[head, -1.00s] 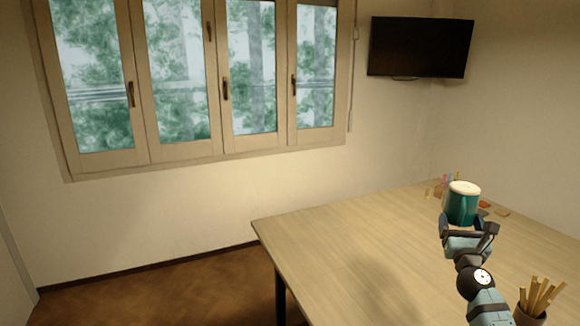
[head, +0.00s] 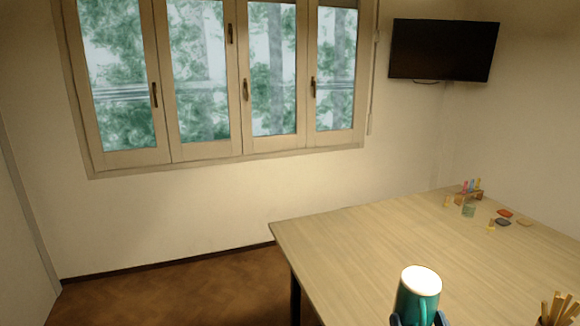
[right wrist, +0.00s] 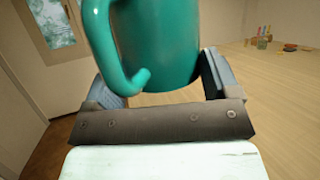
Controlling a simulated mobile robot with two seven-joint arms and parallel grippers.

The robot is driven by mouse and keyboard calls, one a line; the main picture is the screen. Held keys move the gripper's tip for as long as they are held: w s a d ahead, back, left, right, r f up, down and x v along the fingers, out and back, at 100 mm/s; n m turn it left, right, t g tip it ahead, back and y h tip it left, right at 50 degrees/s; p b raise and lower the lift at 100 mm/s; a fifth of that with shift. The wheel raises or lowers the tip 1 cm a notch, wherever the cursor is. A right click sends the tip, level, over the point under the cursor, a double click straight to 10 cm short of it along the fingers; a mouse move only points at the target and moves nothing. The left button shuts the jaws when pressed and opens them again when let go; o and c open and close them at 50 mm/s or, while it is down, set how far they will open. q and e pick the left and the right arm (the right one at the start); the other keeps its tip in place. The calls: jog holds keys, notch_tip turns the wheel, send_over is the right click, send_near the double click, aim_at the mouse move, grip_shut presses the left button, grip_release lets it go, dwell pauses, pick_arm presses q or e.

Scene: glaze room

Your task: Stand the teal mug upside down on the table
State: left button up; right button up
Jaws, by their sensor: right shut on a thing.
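The teal mug (head: 408,301) is near the bottom of the head view, roughly upright on its axis, with a pale round end facing up. I cannot tell for sure whether that end is the rim or the base. My right gripper (head: 418,321) is shut on the mug, its fingers at the mug's sides. In the right wrist view the teal mug (right wrist: 165,45) sits between the fingers of the right gripper (right wrist: 160,84), its handle towards the camera. The wooden table (head: 350,245) lies beyond and below. My left gripper is not in view.
A cup of wooden sticks (head: 556,310) stands at the lower right. At the table's back right are a small rack with coloured items (head: 470,190), a greenish jar (head: 468,210) and several small flat pieces (head: 504,213). The table's left and middle are clear.

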jog(key=s+f, duration=0.4)
jog(key=f, duration=0.1)
jog(key=shift+s+f, duration=0.25)
jog(key=shift+s, duration=0.05)
